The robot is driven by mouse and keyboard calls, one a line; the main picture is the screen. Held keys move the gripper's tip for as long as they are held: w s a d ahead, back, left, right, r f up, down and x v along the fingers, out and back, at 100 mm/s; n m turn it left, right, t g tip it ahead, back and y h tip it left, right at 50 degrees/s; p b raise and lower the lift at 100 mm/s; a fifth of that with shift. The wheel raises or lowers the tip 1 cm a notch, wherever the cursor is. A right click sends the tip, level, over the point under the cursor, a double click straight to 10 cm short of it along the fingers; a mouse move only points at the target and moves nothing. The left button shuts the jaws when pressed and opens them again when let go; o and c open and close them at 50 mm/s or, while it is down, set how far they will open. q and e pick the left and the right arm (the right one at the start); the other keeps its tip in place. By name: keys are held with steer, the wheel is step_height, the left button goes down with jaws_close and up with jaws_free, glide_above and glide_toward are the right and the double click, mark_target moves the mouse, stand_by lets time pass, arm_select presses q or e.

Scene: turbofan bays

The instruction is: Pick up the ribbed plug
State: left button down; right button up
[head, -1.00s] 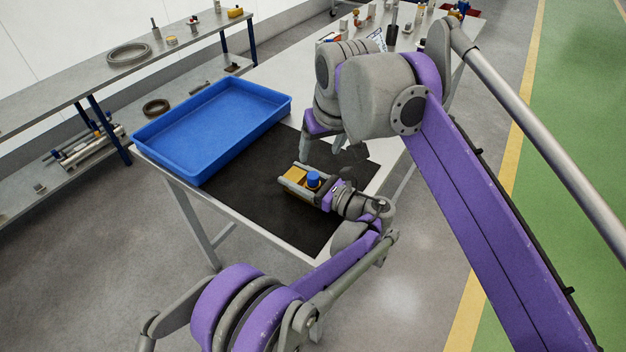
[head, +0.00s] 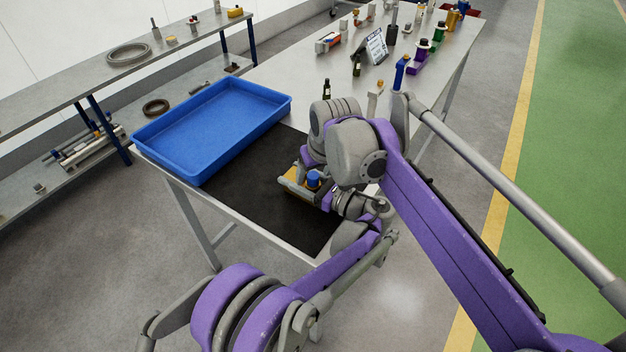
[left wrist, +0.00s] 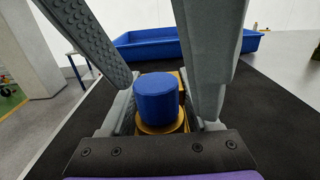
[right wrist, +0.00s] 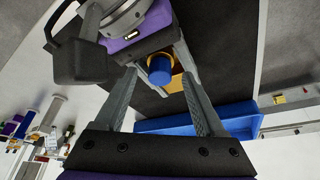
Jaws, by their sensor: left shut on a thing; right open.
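A short blue cylinder (head: 313,179), which I take for the ribbed plug, stands upright on a yellow block (head: 291,180); no ribs can be made out. My left gripper (left wrist: 158,95) is shut on the yellow block, just above the black mat. My right gripper (right wrist: 158,74) is open, its fingers pointing down at the blue cylinder (right wrist: 160,71). In the left wrist view its two grey fingers come from above, on either side of the cylinder (left wrist: 156,98). I cannot tell whether they touch it. In the head view my right arm partly hides this spot.
A blue tray (head: 165,146) stands on the table beside the black mat (head: 240,196). Several bottles, fittings and a small sign (head: 376,46) stand at the table's far end. A grey shelf (head: 90,75) is at the left. The mat's left part is clear.

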mark_target(314, 177)
steer(key=shift+w+f, duration=0.1)
steer(key=shift+f, duration=0.15)
jaws_close()
stand_by(0.3)
arm_select(q)
steer(key=shift+c, duration=0.2)
jaws_free()
arm_select(e)
step_height(314, 177, up, 10)
